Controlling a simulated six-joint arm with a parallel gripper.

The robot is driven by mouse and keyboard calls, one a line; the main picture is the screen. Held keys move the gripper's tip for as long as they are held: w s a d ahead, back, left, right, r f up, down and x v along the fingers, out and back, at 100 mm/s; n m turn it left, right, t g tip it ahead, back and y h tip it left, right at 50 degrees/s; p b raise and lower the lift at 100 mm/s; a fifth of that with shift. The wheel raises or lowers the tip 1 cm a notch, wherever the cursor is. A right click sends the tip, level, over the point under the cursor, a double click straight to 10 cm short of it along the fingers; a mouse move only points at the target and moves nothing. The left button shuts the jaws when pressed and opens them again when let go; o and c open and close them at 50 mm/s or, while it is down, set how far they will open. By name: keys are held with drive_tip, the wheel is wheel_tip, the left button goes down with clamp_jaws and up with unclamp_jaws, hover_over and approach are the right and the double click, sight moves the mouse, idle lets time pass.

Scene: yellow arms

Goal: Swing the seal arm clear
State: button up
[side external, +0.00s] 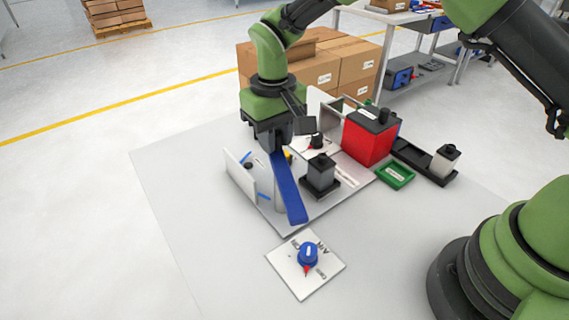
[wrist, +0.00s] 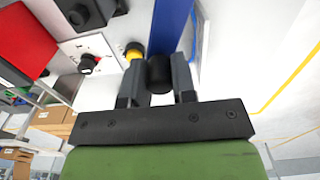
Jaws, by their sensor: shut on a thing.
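The seal arm looks to be the long blue bar (side external: 290,195), which lies across the fixture and reaches past its front edge. The bar also shows in the wrist view (wrist: 172,22). My gripper (side external: 272,143) is at the bar's far end. In the wrist view my gripper (wrist: 159,80) has its two fingers on either side of a black round knob (wrist: 159,70) at the end of the bar, and it is shut on that knob. In the side view the knob is hidden behind my gripper.
A white upright panel (side external: 239,176) stands left of the bar, a black block (side external: 320,174) right of it. A yellow button (wrist: 134,50) is close to my fingers. A red box (side external: 365,143), green tray (side external: 396,176) and blue dial (side external: 308,253) are around. Table left is clear.

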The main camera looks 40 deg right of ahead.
drive_tip(key=shift+w+a, duration=0.1)
drive_tip(key=shift+a, duration=0.3)
drive_tip(key=shift+a, duration=0.65)
drive_tip(key=shift+o, duration=0.2)
drive_tip(key=shift+a, duration=0.15)
drive_tip(key=shift+o, duration=0.2)
drive_tip(key=o, duration=0.4)
drive_tip(key=shift+o, duration=0.2)
wheel_tip(320, 180, up, 8)
drive_tip(key=shift+f, duration=0.25)
